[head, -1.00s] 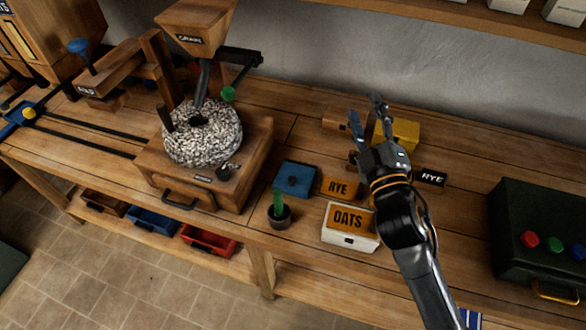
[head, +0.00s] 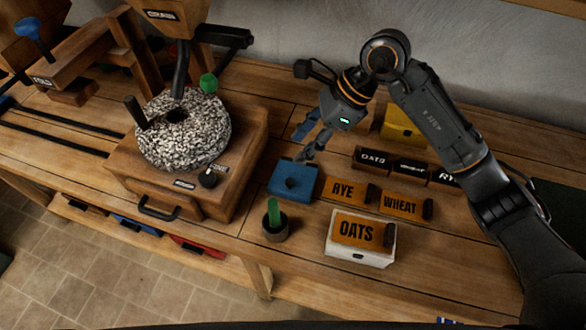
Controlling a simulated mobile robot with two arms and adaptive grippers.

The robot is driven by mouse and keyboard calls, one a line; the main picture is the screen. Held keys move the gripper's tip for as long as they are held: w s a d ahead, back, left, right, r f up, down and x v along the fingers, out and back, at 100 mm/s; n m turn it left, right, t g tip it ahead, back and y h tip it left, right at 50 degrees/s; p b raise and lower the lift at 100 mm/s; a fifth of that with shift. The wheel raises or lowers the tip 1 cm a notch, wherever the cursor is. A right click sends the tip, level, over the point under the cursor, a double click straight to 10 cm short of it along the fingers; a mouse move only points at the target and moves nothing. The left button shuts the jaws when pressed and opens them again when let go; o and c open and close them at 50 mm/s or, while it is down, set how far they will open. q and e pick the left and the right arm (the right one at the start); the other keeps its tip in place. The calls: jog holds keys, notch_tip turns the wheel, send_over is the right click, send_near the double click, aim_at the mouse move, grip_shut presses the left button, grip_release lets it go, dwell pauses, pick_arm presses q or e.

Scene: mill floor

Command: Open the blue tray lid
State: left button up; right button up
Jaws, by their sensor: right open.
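A small blue box-like tray with a flat blue lid (head: 284,181) sits on the bench to the right of the millstone. A small dark knob shows on the lid, and the lid looks closed. My right gripper (head: 305,142) is open and points down just above and behind the lid's far right edge. Its nearer finger overlaps the lid's far edge in the picture, and I cannot tell whether it touches. My left gripper is not in view.
Orange RYE (head: 345,190) and WHEAT (head: 400,205) blocks lie right of the tray. A white box with an OATS block (head: 358,233) and a dark cup with a green stick (head: 274,222) stand in front. The millstone (head: 182,130) stands left. Dark label blocks (head: 372,160) and a yellow box (head: 401,127) lie behind.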

jog(key=w+d+h, duration=0.2)
jog(key=d, duration=0.1)
jog(key=p, duration=0.4)
send_near(290, 180)
jog(key=x, duration=0.7)
jog(key=shift+s+a+f, duration=0.1)
jog(key=shift+s+f, duration=0.1)
jog(key=shift+a+f, duration=0.1)
jog(key=shift+f, duration=0.25)
grip_shut()
